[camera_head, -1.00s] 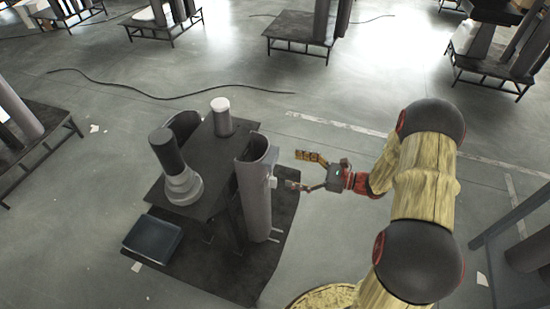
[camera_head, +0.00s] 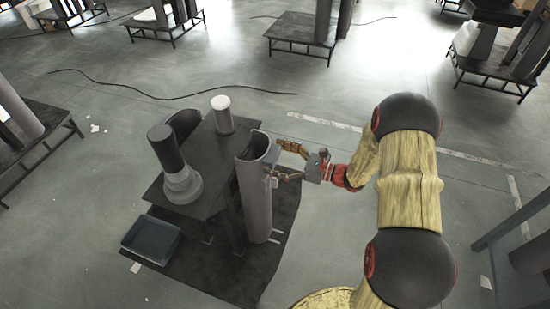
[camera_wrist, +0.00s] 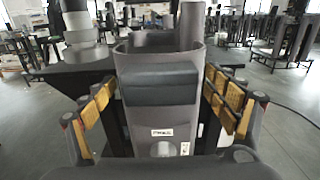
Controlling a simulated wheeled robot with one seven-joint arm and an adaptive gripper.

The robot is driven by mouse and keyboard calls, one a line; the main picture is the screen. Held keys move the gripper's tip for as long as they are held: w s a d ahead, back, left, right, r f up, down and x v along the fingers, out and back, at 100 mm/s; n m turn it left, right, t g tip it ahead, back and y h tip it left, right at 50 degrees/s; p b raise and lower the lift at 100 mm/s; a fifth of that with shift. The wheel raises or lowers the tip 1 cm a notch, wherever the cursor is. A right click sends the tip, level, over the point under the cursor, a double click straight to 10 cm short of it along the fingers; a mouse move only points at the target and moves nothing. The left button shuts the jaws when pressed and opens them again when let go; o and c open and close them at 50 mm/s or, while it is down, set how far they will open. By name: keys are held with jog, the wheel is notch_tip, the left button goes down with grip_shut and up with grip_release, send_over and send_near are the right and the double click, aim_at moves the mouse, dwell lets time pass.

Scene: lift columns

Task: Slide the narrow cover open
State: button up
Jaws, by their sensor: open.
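The narrow cover (camera_head: 255,200) is a tall grey half-round shell standing upright at the right side of a dark table. In the wrist view the cover (camera_wrist: 155,118) fills the middle, with a dark band near its top, a small white label and a round hole below it. My gripper (camera_head: 279,161) is open at the cover's right side, near its upper part. In the wrist view its yellow-padded fingers (camera_wrist: 160,92) stand left and right of the cover's upper part. I cannot tell whether they touch it. No grip on the cover shows.
The dark table (camera_head: 213,155) carries a black-and-grey column (camera_head: 170,165) and a short white-topped cylinder (camera_head: 223,118). Another curved shell (camera_head: 187,124) stands at its back left. A dark tray (camera_head: 152,239) lies on the floor mat.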

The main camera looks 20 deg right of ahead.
jog(key=shift+c, duration=0.7)
jog(key=c, duration=1.5)
jog(key=shift+c, duration=0.3)
